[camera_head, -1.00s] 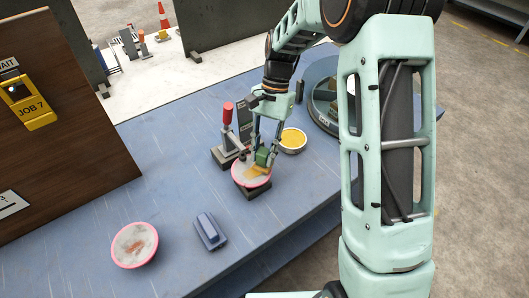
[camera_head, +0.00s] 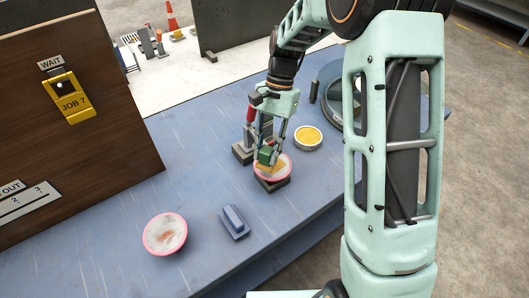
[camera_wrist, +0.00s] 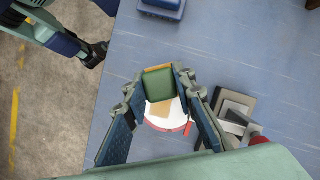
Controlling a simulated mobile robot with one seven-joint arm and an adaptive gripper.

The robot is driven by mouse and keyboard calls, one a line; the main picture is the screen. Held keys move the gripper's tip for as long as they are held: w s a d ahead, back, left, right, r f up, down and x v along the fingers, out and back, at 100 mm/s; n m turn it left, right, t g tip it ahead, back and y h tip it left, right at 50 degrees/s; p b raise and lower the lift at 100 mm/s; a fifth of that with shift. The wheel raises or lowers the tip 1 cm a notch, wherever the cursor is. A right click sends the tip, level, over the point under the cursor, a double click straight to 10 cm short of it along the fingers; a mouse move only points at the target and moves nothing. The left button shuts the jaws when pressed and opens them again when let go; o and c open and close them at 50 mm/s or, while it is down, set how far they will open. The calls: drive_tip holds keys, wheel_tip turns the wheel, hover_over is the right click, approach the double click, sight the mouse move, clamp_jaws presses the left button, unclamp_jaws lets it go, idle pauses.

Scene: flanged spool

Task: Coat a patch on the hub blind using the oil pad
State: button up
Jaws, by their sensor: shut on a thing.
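My gripper (camera_head: 267,152) is shut on a green block-shaped pad (camera_wrist: 160,87) with a thin yellow-tan edge, taken as the oil pad. The pad is over a pale round disc with a pink-red rim (camera_head: 286,164), taken as the hub blind, which rests on a dark block beside a clamp. The pad looks on or very close to its face, but contact cannot be told. A tan patch shows on the disc; in the wrist view the disc's white face and red rim (camera_wrist: 166,128) show between the fingers. Fingers and pad hide part of it.
A red-handled clamp (camera_head: 244,150) stands close left of the disc. A dish of yellow stuff (camera_head: 308,137) is to the right. A second pink-rimmed disc (camera_head: 165,234) with a brownish mark and a blue block (camera_head: 233,222) lie in front on the blue bench (camera_head: 200,185).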

drive_tip(key=shift+r+p, duration=1.35)
drive_tip(key=shift+r, duration=0.85)
